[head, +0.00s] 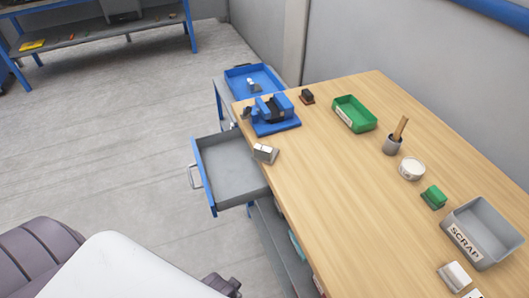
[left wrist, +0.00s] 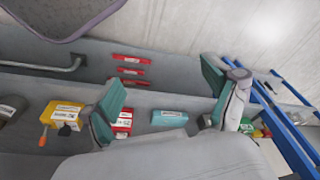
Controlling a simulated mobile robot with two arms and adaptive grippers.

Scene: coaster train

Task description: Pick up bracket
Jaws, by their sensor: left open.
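A small pale metal piece (head: 265,153) lies on the wooden table's left edge, beside the open drawer; it may be the bracket, but its shape is too small to be sure. Another small pale piece (head: 250,83) sits in the blue tray (head: 268,71) behind the vise, also too small to identify. In the left wrist view my left gripper (left wrist: 165,103) is open, its two teal-padded fingers wide apart with nothing held between them. It is away from both pieces, over a shelf area. My right gripper is not in view.
A grey drawer (head: 204,178) juts out from the table (head: 345,205). A blue vise (head: 275,122), green bin (head: 365,127), cup (head: 392,146) and SCRAP bin (head: 456,239) stand on top. The left wrist view shows a teal box (left wrist: 170,116) and a yellow box (left wrist: 66,111). Mid-table is clear.

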